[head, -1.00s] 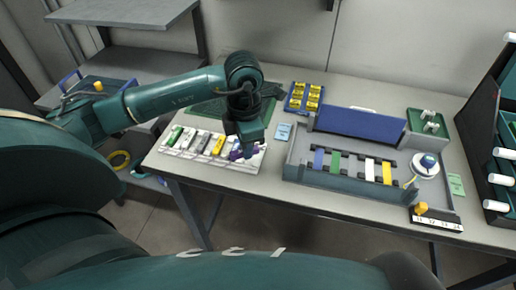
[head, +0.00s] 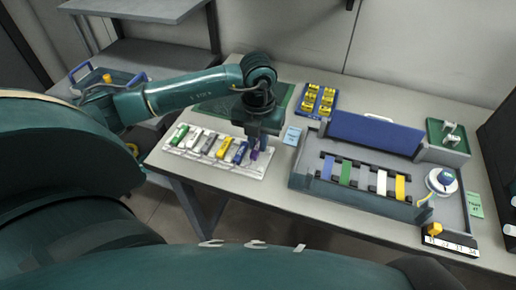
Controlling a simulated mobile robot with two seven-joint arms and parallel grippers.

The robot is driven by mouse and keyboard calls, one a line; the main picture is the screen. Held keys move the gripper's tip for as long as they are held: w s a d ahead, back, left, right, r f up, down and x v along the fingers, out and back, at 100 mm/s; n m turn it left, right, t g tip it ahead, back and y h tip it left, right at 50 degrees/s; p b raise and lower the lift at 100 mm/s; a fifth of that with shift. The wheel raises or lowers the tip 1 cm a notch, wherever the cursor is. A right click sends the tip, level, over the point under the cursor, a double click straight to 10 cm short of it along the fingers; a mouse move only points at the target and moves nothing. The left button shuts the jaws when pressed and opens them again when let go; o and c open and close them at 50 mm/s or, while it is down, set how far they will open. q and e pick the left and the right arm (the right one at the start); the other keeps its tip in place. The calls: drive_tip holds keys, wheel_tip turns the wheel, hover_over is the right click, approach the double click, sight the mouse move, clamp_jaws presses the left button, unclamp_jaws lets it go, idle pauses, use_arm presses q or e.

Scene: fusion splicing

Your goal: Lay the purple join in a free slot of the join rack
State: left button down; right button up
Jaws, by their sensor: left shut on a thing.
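The join rack (head: 230,171) is a white tray at the left of the table. Side by side in it lie a green join (head: 179,134), a white join (head: 194,138), a grey join (head: 208,143), a yellow join (head: 223,147) and a blue join (head: 240,152). My left gripper (head: 256,147) points down over the right end of the rack, just right of the blue join. It is shut on the purple join (head: 255,155), which is partly hidden by the fingers. I cannot tell whether the purple join touches the rack. My right gripper is out of view.
Right of the rack stands a grey tray (head: 297,180) with blue, green, white and yellow strips and a blue lid (head: 375,133). A blue holder with yellow pieces (head: 318,99) and a green mat (head: 212,109) lie behind. A light-blue card (head: 292,136) lies between.

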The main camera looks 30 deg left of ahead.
sight(258, 145)
use_arm(q)
wheel_tip(258, 145, down, 3)
drive_tip(key=shift+f, duration=0.2)
drive_tip(key=shift+f, duration=0.2)
drive_tip(key=c, duration=1.4)
unclamp_jaws()
